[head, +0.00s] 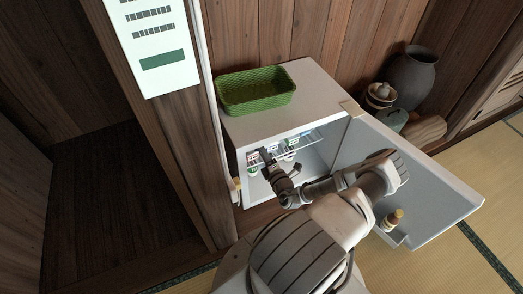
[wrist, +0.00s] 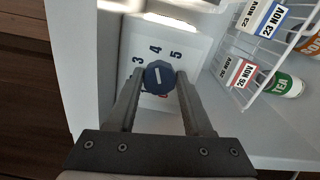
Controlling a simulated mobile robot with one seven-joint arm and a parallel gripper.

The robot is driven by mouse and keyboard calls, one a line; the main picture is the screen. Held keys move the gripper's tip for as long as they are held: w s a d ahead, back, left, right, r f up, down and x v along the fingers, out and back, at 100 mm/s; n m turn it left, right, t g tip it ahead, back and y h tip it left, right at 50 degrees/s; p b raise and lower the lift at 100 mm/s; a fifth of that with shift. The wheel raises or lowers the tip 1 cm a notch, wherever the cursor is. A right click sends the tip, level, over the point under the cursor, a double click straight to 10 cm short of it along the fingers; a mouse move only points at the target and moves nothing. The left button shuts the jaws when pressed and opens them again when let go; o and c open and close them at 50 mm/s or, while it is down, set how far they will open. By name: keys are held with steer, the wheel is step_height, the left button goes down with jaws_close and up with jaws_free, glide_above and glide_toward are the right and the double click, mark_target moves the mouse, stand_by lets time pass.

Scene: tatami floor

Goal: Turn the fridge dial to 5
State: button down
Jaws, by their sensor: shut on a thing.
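The fridge (head: 312,92) is a small white cabinet with its door (head: 425,185) swung open to the right. In the wrist view, a dark blue dial (wrist: 158,76) sits on a pale panel (wrist: 196,48) inside it. The numbers 3, 4 and 5 show around the dial's upper side; lower marks are partly hidden, with a bit of red below. A short white line shows on the dial's face; I cannot tell exactly which number it points to. My gripper (wrist: 160,80) is shut on the dial, one finger on each side. In the head view my gripper (head: 267,156) reaches inside the fridge.
A wire shelf (wrist: 262,62) with date-labelled items and a green tea can (wrist: 287,86) is close on the right. A green basket (head: 256,92) stands on top. A small bottle (head: 393,219) is in the door.

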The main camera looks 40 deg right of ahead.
steer(key=shift+f+m+b, duration=0.15)
steer(key=shift+m+b, duration=0.65)
steer(key=shift+m, duration=3.8)
steer(key=shift+c, duration=1.5)
jaws_free()
steer(key=shift+s+a, duration=0.1)
steer(key=shift+s, duration=0.05)
